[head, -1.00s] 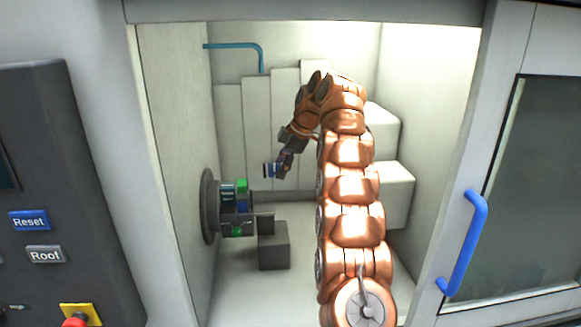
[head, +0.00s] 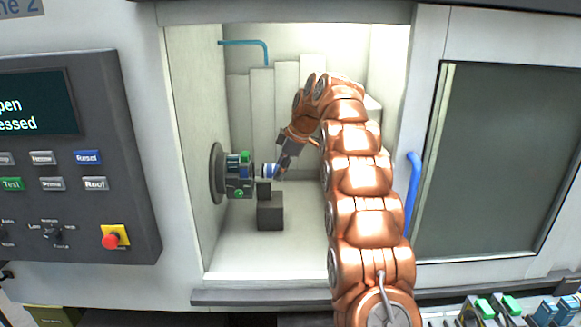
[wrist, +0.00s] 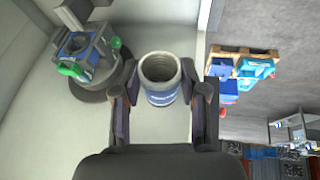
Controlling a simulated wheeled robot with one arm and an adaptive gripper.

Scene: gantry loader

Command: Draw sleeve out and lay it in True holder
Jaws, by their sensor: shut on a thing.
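The sleeve (head: 268,171), a pale metal ring with a blue band, is held in my gripper (head: 279,172) inside the open machine bay. The wrist view shows the sleeve (wrist: 160,78) between both fingers, its hollow end visible. The chuck (head: 238,178) with green and blue jaws is on the bay's left wall, just left of the sleeve. In the wrist view the chuck (wrist: 88,55) stands clear of the sleeve, with a gap between. I cannot make out any holder marked True.
A dark grey block (head: 270,212) stands below the sleeve. The sliding door with its blue handle (head: 412,195) is at right, the control panel (head: 75,165) at left. Green and blue parts (head: 490,308) sit at the bottom right. A wooden pallet with blue items (wrist: 240,65) lies outside.

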